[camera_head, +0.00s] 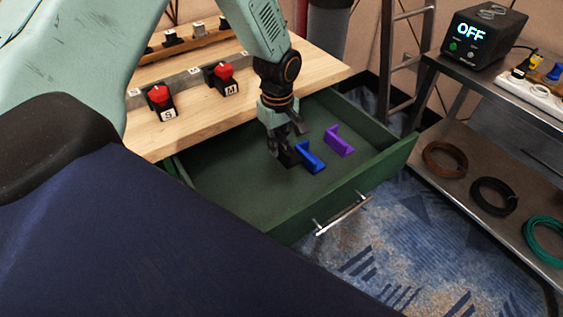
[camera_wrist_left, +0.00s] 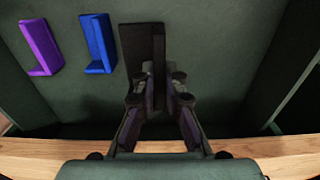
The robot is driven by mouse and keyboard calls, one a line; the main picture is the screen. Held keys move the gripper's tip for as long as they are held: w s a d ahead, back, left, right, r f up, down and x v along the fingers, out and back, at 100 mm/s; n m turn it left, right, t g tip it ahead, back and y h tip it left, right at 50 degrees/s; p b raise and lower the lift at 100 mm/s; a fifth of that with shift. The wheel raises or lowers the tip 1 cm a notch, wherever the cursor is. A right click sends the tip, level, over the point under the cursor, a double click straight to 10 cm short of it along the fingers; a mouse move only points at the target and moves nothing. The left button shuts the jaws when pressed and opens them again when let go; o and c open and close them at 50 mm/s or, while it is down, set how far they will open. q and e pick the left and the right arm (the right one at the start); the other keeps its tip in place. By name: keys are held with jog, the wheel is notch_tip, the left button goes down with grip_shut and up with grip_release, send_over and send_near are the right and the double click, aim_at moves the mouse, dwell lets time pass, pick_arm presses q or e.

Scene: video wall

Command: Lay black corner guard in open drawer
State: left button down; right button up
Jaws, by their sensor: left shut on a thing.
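My left gripper (camera_head: 281,140) reaches down into the open green drawer (camera_head: 345,192). It is shut on the black corner guard (camera_head: 288,158), which is low in the drawer, close to its floor. In the left wrist view the black corner guard (camera_wrist_left: 142,50) sticks out beyond the fingers (camera_wrist_left: 158,85). I cannot tell whether it touches the floor. A blue corner guard (camera_head: 310,158) lies beside it, with a small gap, and a purple corner guard (camera_head: 339,140) lies farther right. Both also show in the left wrist view, the blue one (camera_wrist_left: 97,42) nearer the gripper. My right gripper is not in view.
A wooden bench top (camera_head: 190,118) with two red-knobbed switches (camera_head: 160,97) overhangs the drawer's back. A metal shelf (camera_head: 475,185) with cable coils and a box reading OFF (camera_head: 484,38) stands at right. The drawer's front floor is clear.

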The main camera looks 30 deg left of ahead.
aim_at(279, 159)
pick_arm(q)
notch_tip(279, 159, down, 5)
jog(key=shift+a+r+b, duration=0.15)
jog(key=shift+r+b, duration=0.05)
jog(key=shift+b, duration=0.35)
jog(key=shift+w+d+f, duration=0.1)
jog(key=shift+d+f, duration=0.1)
jog(key=shift+f, duration=0.25)
notch_tip(279, 159, down, 3)
jog(key=shift+a+f+b, duration=0.1)
jog(key=shift+a+b, duration=0.05)
jog(key=shift+b, duration=0.45)
jog(key=shift+f, duration=0.15)
jog(key=c, duration=1.6)
grip_release()
jog(key=shift+o, duration=0.9)
